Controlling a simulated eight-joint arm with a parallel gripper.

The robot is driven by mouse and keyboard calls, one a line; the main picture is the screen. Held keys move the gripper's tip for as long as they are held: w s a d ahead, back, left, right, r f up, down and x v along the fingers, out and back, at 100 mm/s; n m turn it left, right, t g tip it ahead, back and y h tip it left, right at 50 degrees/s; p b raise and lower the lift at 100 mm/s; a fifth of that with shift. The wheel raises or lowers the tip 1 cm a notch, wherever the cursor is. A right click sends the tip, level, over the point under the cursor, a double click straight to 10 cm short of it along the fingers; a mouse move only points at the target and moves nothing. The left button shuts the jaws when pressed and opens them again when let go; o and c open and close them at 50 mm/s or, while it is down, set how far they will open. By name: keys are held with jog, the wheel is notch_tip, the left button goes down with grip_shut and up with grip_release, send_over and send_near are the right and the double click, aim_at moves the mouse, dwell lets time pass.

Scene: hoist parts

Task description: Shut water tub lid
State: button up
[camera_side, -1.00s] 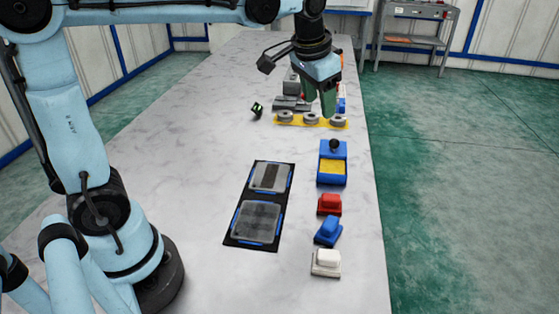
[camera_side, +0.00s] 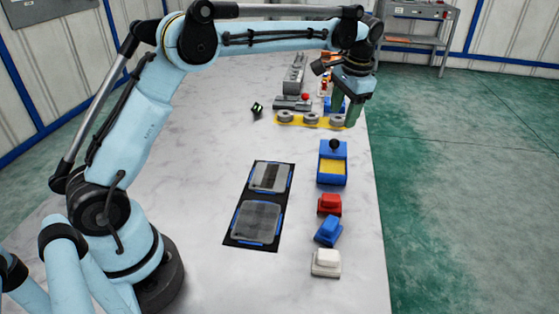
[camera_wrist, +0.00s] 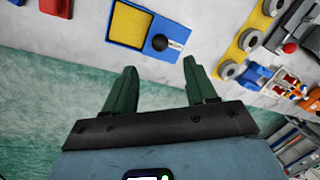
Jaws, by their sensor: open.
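A blue box (camera_side: 332,181) with a yellow panel (camera_side: 333,167) and a black ball knob (camera_side: 333,144) stands near the table's right edge. It looks the most like the tub, but I cannot tell for sure. The wrist view also shows the blue box (camera_wrist: 158,27) and its knob (camera_wrist: 160,43) beyond my fingertips. Whether its lid is open is unclear. My gripper (camera_side: 345,114) is open and empty, above the right end of the yellow strip, farther back than the blue box. Its two green fingers (camera_wrist: 160,67) are spread apart and touch nothing I can make out.
The yellow strip (camera_side: 298,121) carries several grey discs. Grey blocks (camera_side: 292,103) and small coloured parts stand behind it. Red (camera_side: 329,203), blue (camera_side: 328,231) and white (camera_side: 326,262) pieces line the right side. A black mat (camera_side: 231,241) holds two grey boxes. The table's middle is mostly bare.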

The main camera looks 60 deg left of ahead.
aim_at(335, 140)
jog(key=f, duration=0.3)
jog(key=a+f, duration=0.1)
jog(key=f, duration=0.5)
jog(key=shift+w+a+f, duration=0.15)
jog(key=shift+a, duration=0.25)
grip_shut()
